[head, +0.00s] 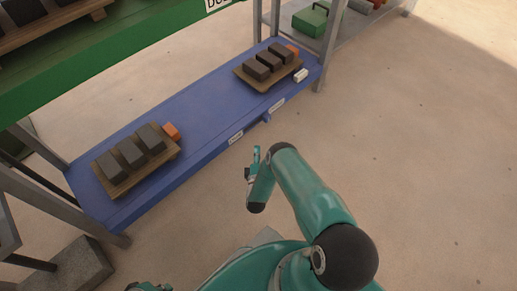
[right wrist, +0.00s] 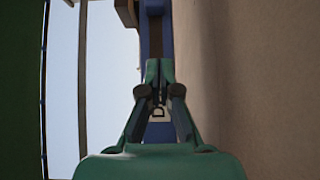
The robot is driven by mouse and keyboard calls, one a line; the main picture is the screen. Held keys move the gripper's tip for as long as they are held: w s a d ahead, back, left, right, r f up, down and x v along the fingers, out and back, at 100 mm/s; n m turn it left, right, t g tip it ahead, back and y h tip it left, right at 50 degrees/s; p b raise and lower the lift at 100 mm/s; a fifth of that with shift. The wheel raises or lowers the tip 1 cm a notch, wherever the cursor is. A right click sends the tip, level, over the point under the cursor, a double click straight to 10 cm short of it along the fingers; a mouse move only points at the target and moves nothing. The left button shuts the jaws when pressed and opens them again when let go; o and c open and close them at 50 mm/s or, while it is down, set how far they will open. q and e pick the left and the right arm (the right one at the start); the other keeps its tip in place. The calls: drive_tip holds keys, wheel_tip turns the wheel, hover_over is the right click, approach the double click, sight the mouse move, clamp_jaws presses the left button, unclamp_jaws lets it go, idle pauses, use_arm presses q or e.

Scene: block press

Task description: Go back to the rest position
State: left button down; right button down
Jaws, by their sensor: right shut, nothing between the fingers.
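My right gripper (head: 252,163) is in the middle of the head view, in front of the blue shelf (head: 205,105) and apart from it. It is shut and empty. In the right wrist view the fingers (right wrist: 160,72) meet in front of the blue shelf edge. A small teal and dark piece of my left arm shows at the bottom edge of the head view; its fingers cannot be made out.
On the blue shelf lie two wooden boards with dark blocks, a left board (head: 165,154) and a right board (head: 242,72). Orange blocks (head: 171,130) sit beside them. A green beam (head: 130,55) runs above. A grey block (head: 75,270) stands lower left. The floor (head: 430,150) at right is clear.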

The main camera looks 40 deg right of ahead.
idle(0.4)
drive_tip(key=w+a+r+n+t+y, duration=0.1)
drive_tip(key=w+a+r+t+y, duration=0.2)
drive_tip(key=w+r, duration=0.4)
drive_tip(key=w+a+r+n+y, duration=0.1)
drive_tip(key=w+a+r+y, duration=0.1)
drive_tip(key=w+a+r, duration=0.55)
drive_tip(key=s+a+r+m+g+y, duration=0.1)
drive_tip(key=s+a+m+g+y, duration=0.15)
drive_tip(key=s+a+y, duration=0.45)
drive_tip(key=s+a+f+m+g+y, duration=0.2)
drive_tip(key=s+a+m+g, duration=0.15)
drive_tip(key=s, duration=0.55)
drive_tip(key=s+a+f+m+g+y, duration=0.1)
drive_tip(key=s+a+m+g, duration=0.3)
drive_tip(key=s, duration=0.5)
drive_tip(key=s+a+f+m+g+y, duration=0.2)
drive_tip(key=s+a+g, duration=0.3)
drive_tip(key=s, duration=0.4)
wheel_tip(320, 180, up, 38)
drive_tip(key=m+p, duration=0.1)
drive_tip(key=p, duration=3.6)
drive_tip(key=shift+f, duration=0.15)
drive_tip(key=shift+s+d, duration=0.1)
